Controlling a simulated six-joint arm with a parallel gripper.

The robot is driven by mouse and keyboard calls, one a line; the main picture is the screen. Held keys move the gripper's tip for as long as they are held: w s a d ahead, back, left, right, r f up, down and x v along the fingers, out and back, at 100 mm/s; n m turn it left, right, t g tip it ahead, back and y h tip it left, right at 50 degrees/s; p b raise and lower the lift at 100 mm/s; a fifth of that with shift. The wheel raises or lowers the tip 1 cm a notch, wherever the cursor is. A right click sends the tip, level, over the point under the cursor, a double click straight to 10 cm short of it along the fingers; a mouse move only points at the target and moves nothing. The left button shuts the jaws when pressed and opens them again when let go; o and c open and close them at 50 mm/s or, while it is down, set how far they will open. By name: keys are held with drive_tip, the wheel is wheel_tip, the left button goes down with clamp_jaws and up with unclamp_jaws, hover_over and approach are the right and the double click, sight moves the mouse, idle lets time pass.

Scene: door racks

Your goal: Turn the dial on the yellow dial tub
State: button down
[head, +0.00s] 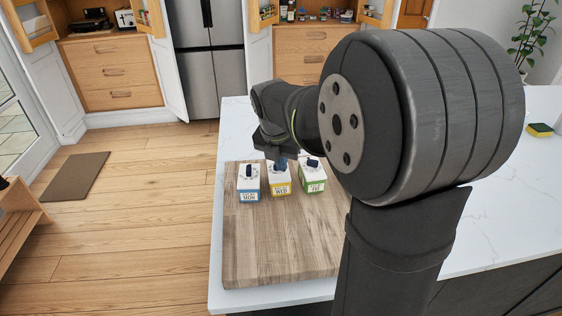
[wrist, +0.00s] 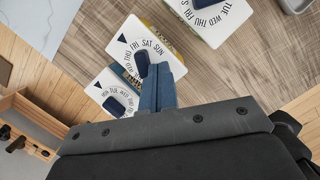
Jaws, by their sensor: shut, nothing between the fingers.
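The yellow dial tub (head: 280,184) is a small white tub with a yellow label, standing between two similar tubs on a wooden board. In the wrist view its white lid (wrist: 130,38) shows day names, a dark triangle mark and a dark blue dial knob (wrist: 141,63). My gripper (head: 281,163) is over this tub, with its fingers pointing down at the lid. In the wrist view the blue-grey fingers (wrist: 158,85) are shut and empty, right beside the knob. They hide part of the lid; I cannot tell whether they touch the knob.
The blue tub (head: 248,186) stands close on the left and the green tub (head: 312,178) close on the right. The wooden board (head: 270,240) is bare in front of them, on a white counter (head: 500,220). A sponge (head: 540,130) lies far right.

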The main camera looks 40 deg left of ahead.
drive_tip(key=w+d+r, duration=0.1)
drive_tip(key=d+r, duration=0.4)
drive_tip(key=r, duration=0.4)
drive_tip(key=shift+d, duration=0.3)
drive_tip(key=c, duration=1.8)
unclamp_jaws()
drive_tip(key=shift+w+r, duration=0.1)
drive_tip(key=shift+r, duration=0.25)
drive_tip(key=shift+c, duration=0.2)
drive_tip(key=o, duration=0.3)
drive_tip(key=shift+r, duration=0.15)
drive_tip(key=o, duration=0.4)
drive_tip(key=shift+a+r+m, duration=0.25)
drive_tip(key=shift+m, duration=0.45)
drive_tip(key=shift+o, duration=0.3)
drive_tip(key=a+r+m+g, duration=0.2)
drive_tip(key=a+r+m, duration=0.3)
drive_tip(key=m, duration=0.8)
drive_tip(key=shift+w+a+m, duration=0.25)
drive_tip(key=shift+m, duration=0.05)
drive_tip(key=f+m, duration=0.1)
drive_tip(key=f, duration=0.4)
drive_tip(key=a+f+m, duration=0.1)
drive_tip(key=f, duration=0.4)
drive_tip(key=f+m, duration=0.2)
drive_tip(key=f, duration=0.4)
drive_tip(key=shift+s+a+g+h, duration=0.1)
drive_tip(key=shift+a+g+h, duration=0.05)
drive_tip(key=shift+g+h, duration=0.2)
drive_tip(key=shift+c, duration=0.4)
